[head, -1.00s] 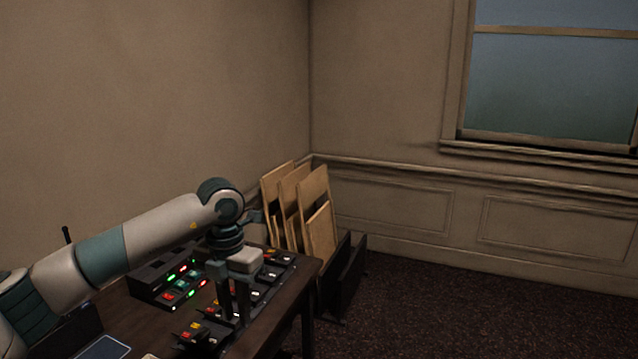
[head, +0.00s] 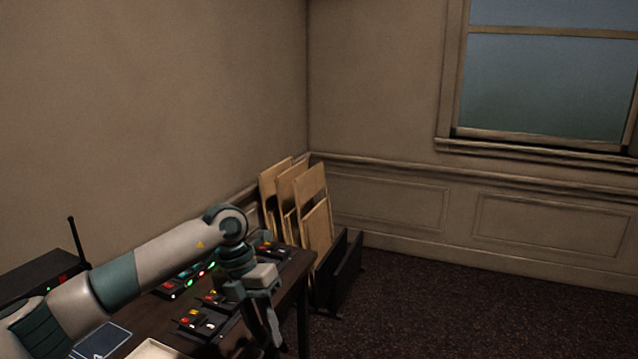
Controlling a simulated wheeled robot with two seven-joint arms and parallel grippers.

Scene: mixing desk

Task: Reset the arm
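My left arm (head: 160,254) comes in from the left and reaches over the dark desk (head: 290,300). My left gripper (head: 268,328) points down near the desk's right edge. Its fingers overlap in this view, so the gap between them is unclear. I see nothing held in it. My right arm and gripper are out of view.
Small control units with coloured buttons (head: 208,318) stand on the desk under my arm. A black box with an antenna (head: 45,275) stands at the left. A flat tablet (head: 102,340) lies in front. Folded wooden chairs (head: 315,215) lean at the wall. The carpet (head: 450,310) at right is clear.

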